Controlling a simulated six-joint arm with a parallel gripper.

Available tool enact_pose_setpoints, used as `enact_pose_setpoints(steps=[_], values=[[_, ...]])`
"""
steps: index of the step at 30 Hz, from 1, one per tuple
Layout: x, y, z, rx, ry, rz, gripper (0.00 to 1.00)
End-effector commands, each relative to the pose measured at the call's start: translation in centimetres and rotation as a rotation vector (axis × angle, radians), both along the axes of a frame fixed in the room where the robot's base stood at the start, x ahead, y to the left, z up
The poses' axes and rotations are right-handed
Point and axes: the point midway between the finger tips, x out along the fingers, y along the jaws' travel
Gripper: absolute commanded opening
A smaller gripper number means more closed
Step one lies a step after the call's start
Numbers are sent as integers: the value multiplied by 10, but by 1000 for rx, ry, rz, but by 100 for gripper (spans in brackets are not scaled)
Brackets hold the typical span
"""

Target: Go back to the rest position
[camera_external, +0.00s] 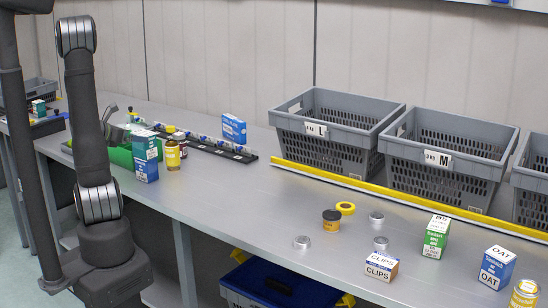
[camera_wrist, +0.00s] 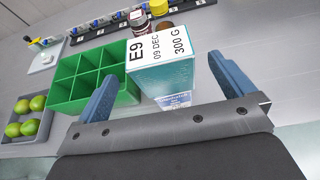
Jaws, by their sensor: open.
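My gripper (camera_wrist: 165,88) is open in the wrist view, with one blue finger on each side. A white and teal box (camera_wrist: 178,75) marked E9, 09 DEC and 300 G shows between and beyond the fingers; I cannot tell whether they touch it. In the external view, my arm stands at the left, and the gripper is largely hidden behind it, by the green bin. A blue and white box (camera_external: 145,157) stands upright there on the bench, beside a yellow bottle (camera_external: 173,155).
The green divided bin (camera_wrist: 72,96) is left of the box, with a grey tray (camera_wrist: 46,124) of green fruits beyond. Grey crates (camera_external: 345,155) line the back behind a yellow strip (camera_external: 345,182).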

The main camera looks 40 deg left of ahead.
Motion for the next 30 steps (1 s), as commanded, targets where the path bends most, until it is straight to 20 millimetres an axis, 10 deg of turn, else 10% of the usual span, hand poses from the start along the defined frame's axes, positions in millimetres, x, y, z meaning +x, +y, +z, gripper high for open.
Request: enact_pose_setpoints(steps=[12,30], values=[[56,-1,-24,1,1,-1,99],[57,-41,43,3,-1,-2,99]])
